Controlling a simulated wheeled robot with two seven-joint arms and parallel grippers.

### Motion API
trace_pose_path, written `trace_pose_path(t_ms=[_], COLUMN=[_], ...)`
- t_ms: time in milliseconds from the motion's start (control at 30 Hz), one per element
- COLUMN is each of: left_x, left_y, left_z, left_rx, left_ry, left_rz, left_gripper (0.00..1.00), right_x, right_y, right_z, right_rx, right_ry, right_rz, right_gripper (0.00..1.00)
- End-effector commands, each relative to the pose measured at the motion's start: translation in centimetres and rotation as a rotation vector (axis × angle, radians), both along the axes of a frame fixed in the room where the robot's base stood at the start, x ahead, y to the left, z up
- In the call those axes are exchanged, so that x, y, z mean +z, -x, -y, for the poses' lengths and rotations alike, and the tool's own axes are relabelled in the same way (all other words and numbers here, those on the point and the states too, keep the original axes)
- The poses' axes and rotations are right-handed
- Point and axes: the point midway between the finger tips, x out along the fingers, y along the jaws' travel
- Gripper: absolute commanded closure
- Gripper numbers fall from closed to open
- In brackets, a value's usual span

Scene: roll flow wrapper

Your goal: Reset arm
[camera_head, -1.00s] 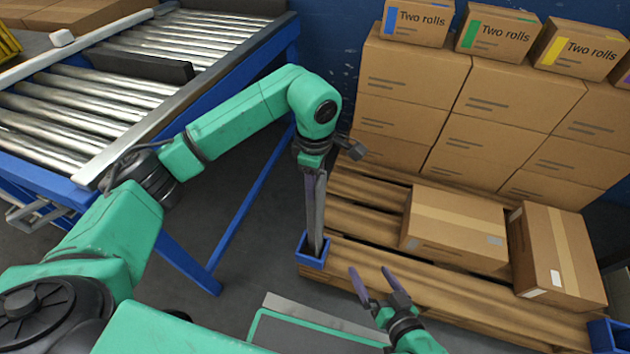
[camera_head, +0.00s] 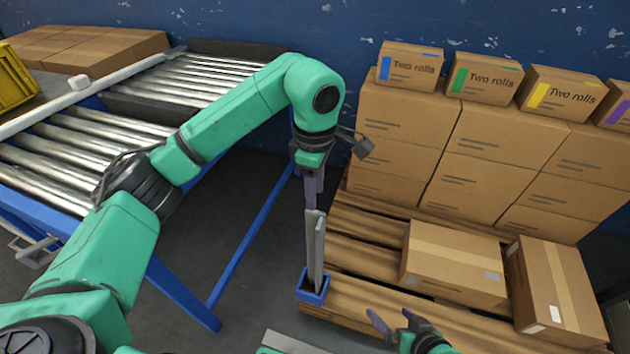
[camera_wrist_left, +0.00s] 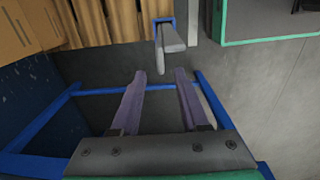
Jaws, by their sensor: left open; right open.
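My left gripper (camera_head: 312,206) points down with its purple fingers above a long grey tool (camera_head: 316,245). The tool stands upright in a small blue holder (camera_head: 313,292) at the pallet's near left corner. In the left wrist view my left gripper (camera_wrist_left: 158,72) has its fingers spread apart with nothing between them. The grey tool (camera_wrist_left: 170,42) shows there beyond the fingertips, in its blue holder (camera_wrist_left: 156,20). My right gripper (camera_head: 388,314) is low in the head view, open and empty, in front of the pallet's near edge.
A roller conveyor (camera_head: 75,130) on blue legs stands at the left. A wooden pallet (camera_head: 350,245) carries cardboard boxes (camera_head: 455,262) and a tall stack with labelled boxes (camera_head: 483,78) on top. Bare floor (camera_head: 245,170) lies between conveyor and pallet.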

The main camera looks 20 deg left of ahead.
Motion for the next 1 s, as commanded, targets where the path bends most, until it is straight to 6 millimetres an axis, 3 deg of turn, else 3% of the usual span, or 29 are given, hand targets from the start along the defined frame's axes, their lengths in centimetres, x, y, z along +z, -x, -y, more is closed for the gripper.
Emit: trace_pose_path(t_ms=[567,667,767,800,867,900,967,1000], left_x=[0.5,-0.2,0.2,1.4,4.8,8.0,13.3,16.5], left_y=[0.1,0.8,2.7,3.9,5.5,6.2,6.0,5.0], left_z=[0.4,3.7,10.9,14.2,18.6,20.6,21.7,21.0], left_rx=[-0.004,-0.029,-0.036,-0.016,0.056,0.137,0.307,0.449], left_ry=[0.016,0.151,0.476,0.655,0.952,1.164,1.474,1.664], left_rz=[0.0,0.001,-0.018,-0.044,-0.104,-0.163,-0.268,-0.351], left_gripper=[0.55,0.55,0.55,0.55,0.55,0.55,0.55,0.55], right_x=[0.1,0.0,0.0,0.0,0.1,0.1,0.1,0.1], right_y=[0.2,0.2,0.2,0.2,0.2,0.2,0.2,0.2], right_z=[0.4,0.4,0.4,0.4,0.4,0.4,0.4,0.4], right_rx=[0.002,0.002,0.002,0.002,0.002,0.002,0.002,0.002], right_ry=[0.017,0.017,0.017,0.017,0.017,0.017,0.017,0.017], right_rz=[-0.023,-0.023,-0.023,-0.023,-0.023,-0.023,-0.023,-0.023], right_gripper=[0.0,0.0,0.0,0.0,0.0,0.0,0.0,0.0])
